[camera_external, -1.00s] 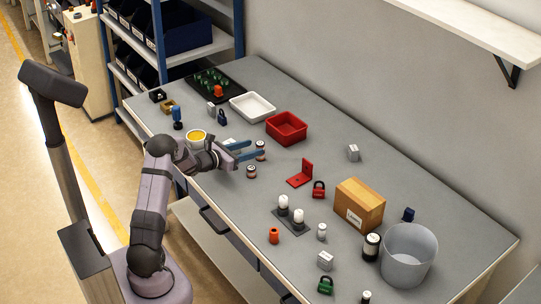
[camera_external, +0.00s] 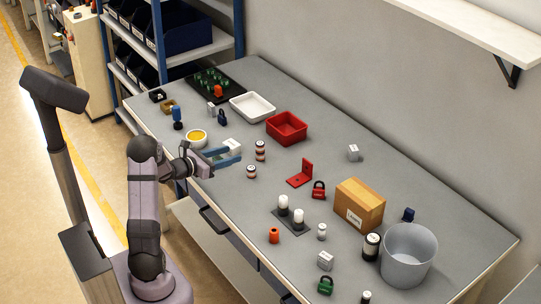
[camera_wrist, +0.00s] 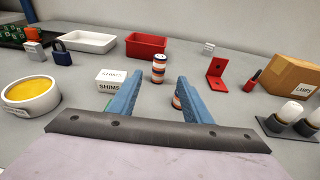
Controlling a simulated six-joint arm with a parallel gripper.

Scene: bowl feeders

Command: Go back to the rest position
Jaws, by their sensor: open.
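My gripper (camera_external: 232,157) has two blue fingers, spread apart with nothing between them. It is above the near left part of the grey table, beside the white shims box (camera_external: 232,146). In the wrist view the fingers (camera_wrist: 158,90) point across the table, and the shims box (camera_wrist: 111,80) is partly behind the left finger. A striped cylinder (camera_wrist: 158,68) shows beyond the gap between the fingertips. A second striped cylinder (camera_wrist: 177,102) is partly hidden by the right finger.
A bowl with yellow contents (camera_external: 196,138) stands left of my gripper. A white tray (camera_external: 252,107) and red bin (camera_external: 286,128) are farther back. A cardboard box (camera_external: 359,205) and grey bucket (camera_external: 407,255) stand at the right. A blue-framed shelf (camera_external: 190,45) is behind the table's left end.

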